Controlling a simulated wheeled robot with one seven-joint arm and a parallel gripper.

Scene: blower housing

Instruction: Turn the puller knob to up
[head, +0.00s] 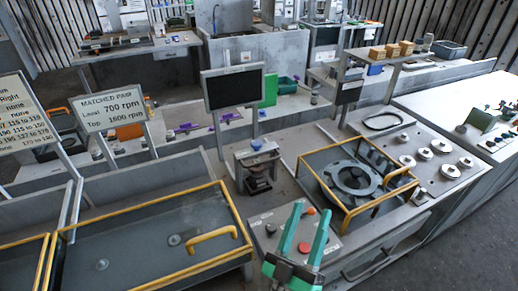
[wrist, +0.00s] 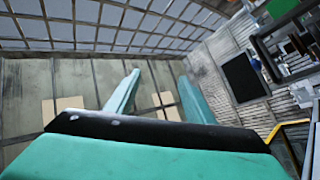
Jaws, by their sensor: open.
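A small press-like device (head: 258,170) with a blue knob (head: 256,144) on top stands on the bench in the head view; it may be the puller, but I cannot read a label. In front of it is a grey control panel (head: 262,243) with a dark blue knob (head: 271,228), an orange-red one (head: 311,211) and a red button (head: 304,247). Which is the puller knob, and its setting, I cannot tell. My gripper (head: 311,208) is open and empty, in front of the panel and partly covering it. In the wrist view its teal fingers (wrist: 158,76) point at the wall.
A yellow-framed guard (head: 341,150) surrounds a round grey housing (head: 352,178) to the right. A dark monitor (head: 233,87) stands behind the device. Several round metal parts (head: 441,147) sit on the right bench.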

